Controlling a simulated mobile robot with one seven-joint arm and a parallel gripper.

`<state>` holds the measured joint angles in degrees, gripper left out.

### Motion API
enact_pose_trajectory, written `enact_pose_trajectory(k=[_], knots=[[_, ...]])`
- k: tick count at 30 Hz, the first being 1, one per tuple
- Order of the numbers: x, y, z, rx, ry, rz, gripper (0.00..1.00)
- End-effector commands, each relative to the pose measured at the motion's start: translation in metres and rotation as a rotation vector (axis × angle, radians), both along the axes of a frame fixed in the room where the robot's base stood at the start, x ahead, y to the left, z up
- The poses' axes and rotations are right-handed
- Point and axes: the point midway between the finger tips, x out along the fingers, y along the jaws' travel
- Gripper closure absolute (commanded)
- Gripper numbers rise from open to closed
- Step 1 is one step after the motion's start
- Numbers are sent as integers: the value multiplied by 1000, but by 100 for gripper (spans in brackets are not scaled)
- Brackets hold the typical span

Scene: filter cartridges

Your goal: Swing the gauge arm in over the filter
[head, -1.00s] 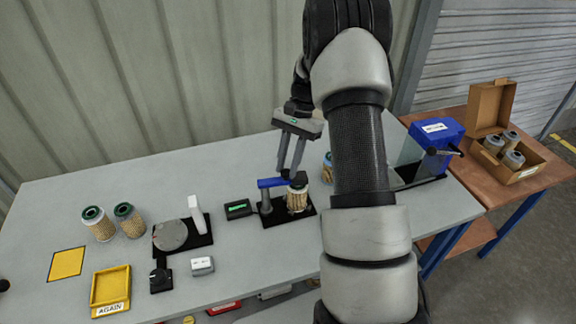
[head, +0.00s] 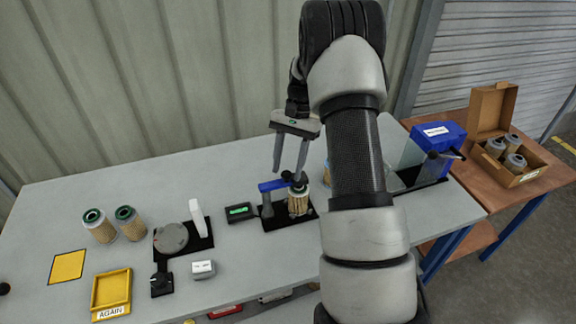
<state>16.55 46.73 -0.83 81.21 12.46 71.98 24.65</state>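The gauge stand (head: 266,204) is on a black base left of the right-hand part of the table in the head view. Its blue gauge arm (head: 272,185) points right, and its end reaches the top of the filter (head: 298,204), a pale pleated cartridge with a dark cap standing upright on the same base. My gripper (head: 287,173) is just above and behind the arm's end, its fingers spread apart with nothing visible held between them. Whether a fingertip touches the arm or the dark part on the cap cannot be told.
A small green-lit display (head: 240,212) stands left of the gauge. Two filters (head: 100,227), a round plate fixture (head: 171,238) and a yellow tray (head: 111,290) are further left. A blue box device (head: 437,137) is at right. My arm hides part of the table.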

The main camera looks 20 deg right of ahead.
Motion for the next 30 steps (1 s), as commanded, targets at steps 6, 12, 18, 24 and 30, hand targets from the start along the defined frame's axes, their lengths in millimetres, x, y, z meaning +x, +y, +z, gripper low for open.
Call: enact_pose_trajectory(k=[6,12,18,24,30], knots=[[0,0,0,0,1,-1,57],[3,-4,10,-1,-1,-2,57],[15,-15,48,-2,-4,-3,57],[27,-30,95,-1,-4,-2,57],[38,-42,135,0,-2,-2,57]])
